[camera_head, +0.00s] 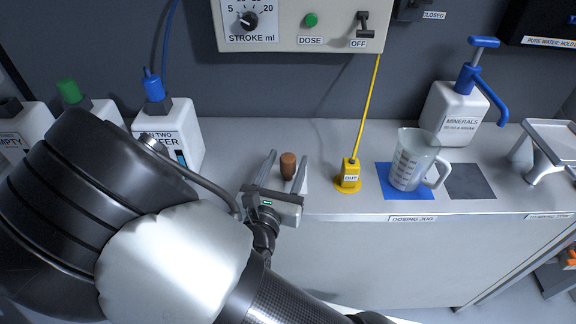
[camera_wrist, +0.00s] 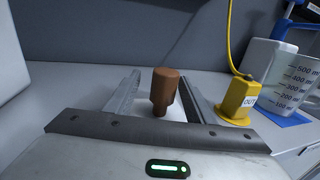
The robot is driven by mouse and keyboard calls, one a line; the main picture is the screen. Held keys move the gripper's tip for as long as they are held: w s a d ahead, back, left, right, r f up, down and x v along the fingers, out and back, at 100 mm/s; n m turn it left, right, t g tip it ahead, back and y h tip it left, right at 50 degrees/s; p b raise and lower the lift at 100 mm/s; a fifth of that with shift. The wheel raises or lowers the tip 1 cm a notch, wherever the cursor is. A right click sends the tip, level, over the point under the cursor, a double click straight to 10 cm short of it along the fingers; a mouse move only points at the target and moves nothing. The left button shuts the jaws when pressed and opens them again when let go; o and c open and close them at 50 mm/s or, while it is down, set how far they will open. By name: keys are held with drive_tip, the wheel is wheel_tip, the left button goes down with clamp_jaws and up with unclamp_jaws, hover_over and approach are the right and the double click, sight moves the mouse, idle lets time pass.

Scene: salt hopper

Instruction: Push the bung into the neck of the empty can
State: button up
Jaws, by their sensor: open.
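The brown bung (camera_head: 288,165) stands upright on a small white base on the counter. In the wrist view the bung (camera_wrist: 165,90) has a wide top and narrower lower part. My gripper (camera_head: 284,168) is open, with one finger on each side of the bung. It also shows in the wrist view (camera_wrist: 160,92), and gaps show between the fingers and the bung. The can labelled EMPTY (camera_head: 28,128) stands at the far left, partly cut off by the frame edge, with a dark open-looking neck. My arm hides part of that area.
A white can with a blue cap (camera_head: 170,135) and a green-capped can (camera_head: 105,108) stand on the left. A yellow OUT fitting (camera_head: 349,174), a measuring jug (camera_head: 413,160) and a minerals pump bottle (camera_head: 455,110) stand to the right. The wall carries a control box (camera_head: 290,25).

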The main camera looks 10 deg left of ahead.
drive_tip(key=w, duration=0.4)
drive_tip(key=shift+w+d+r, duration=0.1)
drive_tip(key=shift+d+r, duration=0.05)
drive_tip(key=shift+d, duration=0.15)
drive_tip(key=c, duration=1.2)
drive_tip(key=shift+o, duration=0.2)
drive_tip(key=shift+r, duration=0.1)
